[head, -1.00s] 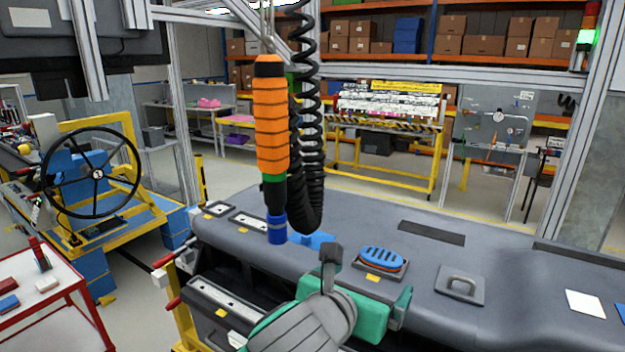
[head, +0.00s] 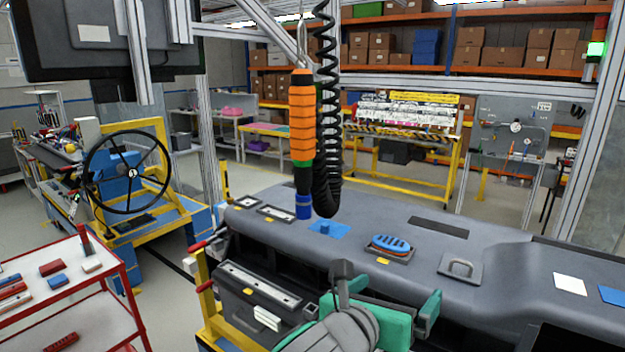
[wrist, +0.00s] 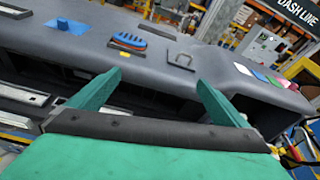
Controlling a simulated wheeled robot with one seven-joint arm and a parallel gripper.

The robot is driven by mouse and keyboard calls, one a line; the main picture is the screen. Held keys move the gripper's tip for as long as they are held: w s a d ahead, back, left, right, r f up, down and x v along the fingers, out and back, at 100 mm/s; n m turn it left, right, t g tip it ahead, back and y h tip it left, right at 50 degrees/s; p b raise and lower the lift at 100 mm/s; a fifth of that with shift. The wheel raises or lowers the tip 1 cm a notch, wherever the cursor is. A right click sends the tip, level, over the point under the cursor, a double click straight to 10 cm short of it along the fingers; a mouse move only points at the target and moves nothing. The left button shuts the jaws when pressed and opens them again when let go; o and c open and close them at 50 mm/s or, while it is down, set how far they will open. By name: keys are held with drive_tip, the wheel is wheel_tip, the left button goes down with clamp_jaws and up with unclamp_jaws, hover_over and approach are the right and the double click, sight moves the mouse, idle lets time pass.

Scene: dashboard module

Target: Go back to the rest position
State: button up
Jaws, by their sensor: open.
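My gripper (wrist: 160,95) shows its two green fingers spread wide apart in the wrist view, with nothing between them. In the head view my gripper (head: 418,322) is at the bottom centre, in front of the near side of the grey dashboard (head: 470,225). In the wrist view the dashboard (wrist: 215,75) lies beyond the fingertips, apart from them. A blue oval vent (head: 390,243) with an orange edge sits on the dashboard top, and it also shows in the wrist view (wrist: 128,40).
An orange screwdriver (head: 302,130) hangs on a black coiled cable above the dashboard. A red-framed cart (head: 70,255) with small parts stands at the left, near a steering wheel (head: 128,172). A grey handle piece (head: 460,268) and a white card (head: 570,284) lie on the dashboard.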

drive_tip(key=s+a+f+n+t+y, duration=0.25)
drive_tip(key=f+n, duration=0.55)
drive_tip(key=n, duration=0.4)
drive_tip(key=s+a+f+n+t+y, duration=0.2)
drive_tip(key=s+f+n, duration=0.2)
drive_tip(key=f+n, duration=0.6)
drive_tip(key=s+a+f+n+t+y, duration=0.25)
drive_tip(key=f+n, duration=0.45)
drive_tip(key=n, duration=0.6)
drive_tip(key=s+a+f+n+g, duration=0.1)
drive_tip(key=s+f, duration=0.3)
drive_tip(key=s, duration=0.5)
drive_tip(key=s+a+f+n+g+y, duration=0.1)
drive_tip(key=s+a+f+n, duration=0.2)
drive_tip(key=s, duration=0.6)
drive_tip(key=s+a+f+n+g, duration=0.1)
drive_tip(key=s+a+f+n, duration=0.1)
drive_tip(key=s+f, duration=0.3)
drive_tip(key=s+a, duration=0.1)
drive_tip(key=s, duration=0.2)
drive_tip(key=shift+s+y, duration=0.3)
drive_tip(key=shift+s, duration=0.1)
drive_tip(key=shift+c, duration=0.2)
